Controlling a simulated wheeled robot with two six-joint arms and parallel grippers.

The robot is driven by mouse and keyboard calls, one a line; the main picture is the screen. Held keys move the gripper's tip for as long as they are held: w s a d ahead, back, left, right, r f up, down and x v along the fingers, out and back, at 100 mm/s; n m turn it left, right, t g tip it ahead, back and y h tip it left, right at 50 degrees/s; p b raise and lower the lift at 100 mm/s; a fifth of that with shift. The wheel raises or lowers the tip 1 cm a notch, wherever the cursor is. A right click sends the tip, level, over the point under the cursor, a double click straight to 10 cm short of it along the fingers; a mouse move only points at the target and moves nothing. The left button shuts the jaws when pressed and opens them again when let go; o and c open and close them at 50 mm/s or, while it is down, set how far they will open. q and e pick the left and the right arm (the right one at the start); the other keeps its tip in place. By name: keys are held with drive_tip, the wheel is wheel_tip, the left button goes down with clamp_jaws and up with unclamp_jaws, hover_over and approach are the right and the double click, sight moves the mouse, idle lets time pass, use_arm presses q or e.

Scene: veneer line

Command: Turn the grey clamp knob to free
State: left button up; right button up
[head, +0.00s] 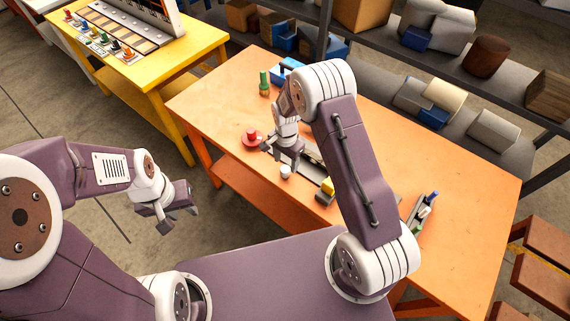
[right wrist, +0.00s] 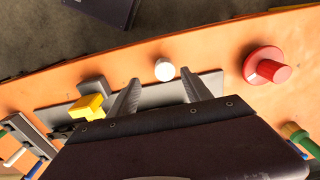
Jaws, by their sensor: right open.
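A long grey plate (right wrist: 215,82) lies on the orange table, with a small grey block (right wrist: 93,88) and a yellow block (right wrist: 88,107) at one end. The grey block may be the clamp knob, but I cannot tell for sure. A white round knob or ball (right wrist: 164,71) is at the plate's edge, also visible in the head view (head: 285,172). My right gripper (head: 281,158) is open and empty above the plate; in the right wrist view its fingers point toward the white ball. It hides part of the plate. My left gripper (head: 177,216) is open and empty, off the table's left side.
A red knob on a round base (right wrist: 265,66) stands beside the plate. A green-topped object (head: 264,84) and a blue item (head: 286,70) are at the table's back. A small tool rack (head: 408,221) is on the right. The orange table (head: 460,200) is bare at far right.

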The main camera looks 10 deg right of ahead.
sight(285, 169)
drive_tip(key=shift+s+f, duration=0.25)
drive_tip(key=shift+f, duration=0.65)
drive_tip(key=f, duration=0.1)
drive_tip(key=w+f+p, duration=0.1)
drive_tip(key=f, duration=0.1)
drive_tip(key=w+f, duration=0.1)
drive_tip(key=f, duration=0.1)
drive_tip(key=shift+w, duration=0.15)
drive_tip(key=shift+f, duration=0.2)
drive_tip(key=shift+s+r, duration=0.2)
drive_tip(key=shift+s, duration=0.4)
drive_tip(key=shift+c, duration=0.6)
use_arm(q)
drive_tip(key=shift+w+r, duration=0.65)
drive_tip(key=shift+r, duration=0.1)
use_arm(e)
drive_tip(key=shift+w, duration=0.25)
clamp_jaws()
